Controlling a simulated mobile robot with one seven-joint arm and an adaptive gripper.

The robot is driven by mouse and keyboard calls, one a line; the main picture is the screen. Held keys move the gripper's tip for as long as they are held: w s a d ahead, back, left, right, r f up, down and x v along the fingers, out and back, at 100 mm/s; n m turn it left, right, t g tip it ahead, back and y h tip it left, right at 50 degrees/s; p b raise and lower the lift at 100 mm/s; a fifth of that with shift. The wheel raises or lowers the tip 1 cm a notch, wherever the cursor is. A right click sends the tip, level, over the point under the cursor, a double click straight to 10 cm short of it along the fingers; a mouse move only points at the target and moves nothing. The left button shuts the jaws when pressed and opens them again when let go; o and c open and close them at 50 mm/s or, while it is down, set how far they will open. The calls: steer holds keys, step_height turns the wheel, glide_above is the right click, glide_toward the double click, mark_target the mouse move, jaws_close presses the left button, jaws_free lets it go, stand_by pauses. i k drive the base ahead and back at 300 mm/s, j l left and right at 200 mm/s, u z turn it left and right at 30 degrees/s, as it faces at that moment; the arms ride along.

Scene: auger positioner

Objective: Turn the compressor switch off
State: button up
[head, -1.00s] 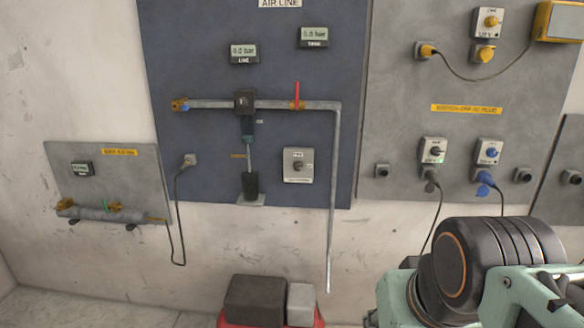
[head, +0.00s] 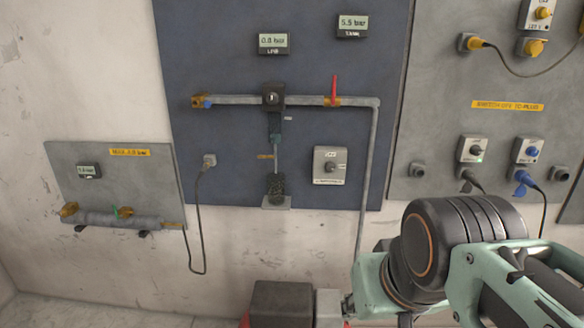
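A light grey switch box (head: 331,167) with a dark rotary knob is mounted on the lower right of the dark blue air-line panel (head: 225,140). It looks like the compressor switch, but its lettering is too small to read and the knob's setting cannot be told. Part of my arm, with a black joint and pale green links, shows at the lower right, below and to the right of the box. It is apart from the box in the picture. My gripper is not in view.
A grey pipe (head: 376,190) runs down just right of the switch box, with a red-handled valve (head: 334,92) above. Two small displays (head: 274,43) sit higher up. A grey panel (head: 440,130) with sockets and switches is at the right. A dark box (head: 280,303) stands below.

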mark_target(330, 167)
steer(key=i+j, duration=0.2)
steer(key=j, duration=0.2)
steer(key=i+j+u, duration=0.1)
steer(key=j, duration=0.25)
steer(key=i+j+u, duration=0.15)
steer(key=i, duration=0.15)
steer(key=i+j+u, duration=0.1)
steer(key=i+j, duration=0.05)
steer(key=i, duration=0.1)
